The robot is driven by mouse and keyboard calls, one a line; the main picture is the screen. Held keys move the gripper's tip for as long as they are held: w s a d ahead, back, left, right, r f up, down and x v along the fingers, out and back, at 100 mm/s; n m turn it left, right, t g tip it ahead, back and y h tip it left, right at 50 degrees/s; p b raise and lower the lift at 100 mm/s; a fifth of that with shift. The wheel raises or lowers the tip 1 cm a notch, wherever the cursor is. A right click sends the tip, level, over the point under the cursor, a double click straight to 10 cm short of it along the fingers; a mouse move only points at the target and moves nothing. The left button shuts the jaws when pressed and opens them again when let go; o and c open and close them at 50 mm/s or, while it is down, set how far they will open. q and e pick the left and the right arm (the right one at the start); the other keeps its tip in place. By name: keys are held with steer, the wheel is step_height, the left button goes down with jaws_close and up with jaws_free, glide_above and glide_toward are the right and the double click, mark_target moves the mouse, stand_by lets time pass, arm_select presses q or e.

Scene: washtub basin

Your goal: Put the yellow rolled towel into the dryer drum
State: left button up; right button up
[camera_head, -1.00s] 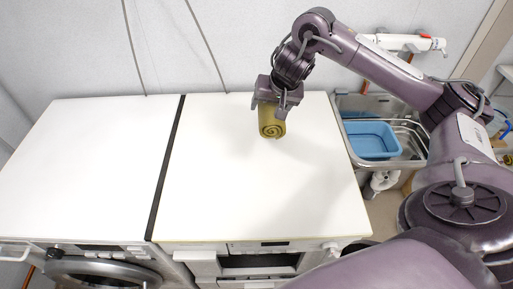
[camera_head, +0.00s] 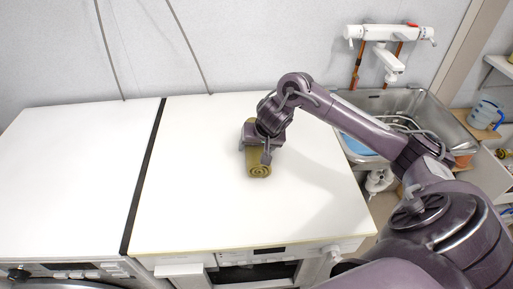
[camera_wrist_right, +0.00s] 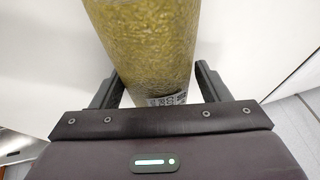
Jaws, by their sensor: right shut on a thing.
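The yellow rolled towel (camera_head: 259,171) is in my right gripper (camera_head: 257,152), over the white top of the right-hand machine in the head view. I cannot tell whether the towel touches the top. The front of the right machine (camera_head: 262,254) shows only at its upper edge, with a control panel. The left machine's round door (camera_head: 60,284) barely shows at the bottom left. No drum opening is visible. My left gripper is out of view.
A steel sink (camera_head: 440,112) with a blue basin (camera_head: 357,144) stands right of the machines, below a white wall tap (camera_head: 390,34). A blue jug (camera_head: 485,113) is at the far right. The white left machine top (camera_head: 75,165) is clear.

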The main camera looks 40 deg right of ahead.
stand_by(0.3)
steer(key=o, duration=1.1)
steer(key=shift+f, duration=0.1)
steer(key=shift+o, duration=0.2)
